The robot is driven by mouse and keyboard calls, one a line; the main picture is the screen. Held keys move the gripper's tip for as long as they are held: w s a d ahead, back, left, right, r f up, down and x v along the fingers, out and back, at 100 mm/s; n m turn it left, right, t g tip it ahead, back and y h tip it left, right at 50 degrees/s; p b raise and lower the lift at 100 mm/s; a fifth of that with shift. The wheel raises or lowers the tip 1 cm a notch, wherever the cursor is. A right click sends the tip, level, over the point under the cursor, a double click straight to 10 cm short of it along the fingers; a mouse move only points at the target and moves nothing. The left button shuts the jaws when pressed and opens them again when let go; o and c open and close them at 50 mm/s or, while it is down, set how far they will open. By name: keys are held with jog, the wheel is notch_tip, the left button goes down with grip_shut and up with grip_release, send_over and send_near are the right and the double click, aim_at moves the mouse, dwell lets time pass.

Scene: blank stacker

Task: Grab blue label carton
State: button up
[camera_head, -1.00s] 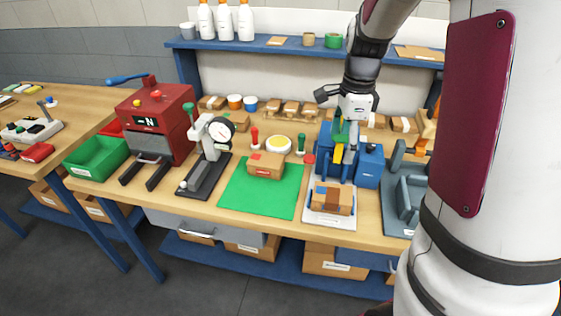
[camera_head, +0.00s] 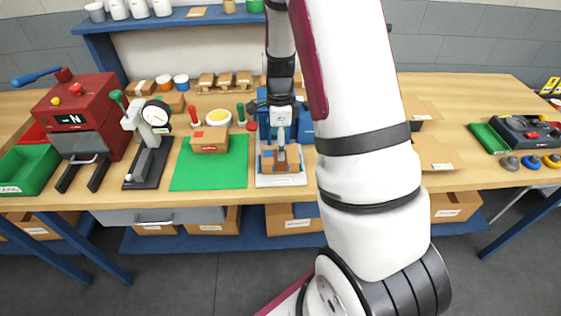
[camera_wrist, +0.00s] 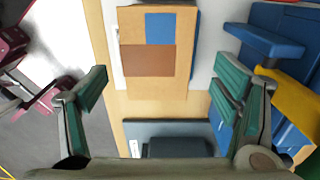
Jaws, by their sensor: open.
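The carton with a blue label (camera_wrist: 160,28) and a brown patch sits on a white plate in front of a blue machine. In the head view this carton (camera_head: 267,165) shows partly, with my gripper (camera_head: 281,148) above or at it, overlapping its back part. In the wrist view my gripper (camera_wrist: 162,88) is open and empty, its green-padded fingers spread wider than the carton. The carton lies ahead between the finger lines; whether the fingers reach down beside it I cannot tell. The blue label is not clear in the head view.
A second carton (camera_head: 210,146) with an orange-red label lies on a green mat (camera_head: 190,177) to the left. The blue machine (camera_wrist: 270,45) stands close to one finger in the wrist view. A dial press (camera_head: 148,140) and a red machine (camera_head: 80,110) stand further left.

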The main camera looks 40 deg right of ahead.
aim_at(279, 167)
jog(key=shift+f+p, duration=0.35)
jog(key=shift+f, duration=2.2)
jog(key=c, duration=1.3)
jog(key=shift+o, duration=0.2)
jog(key=shift+r, duration=0.1)
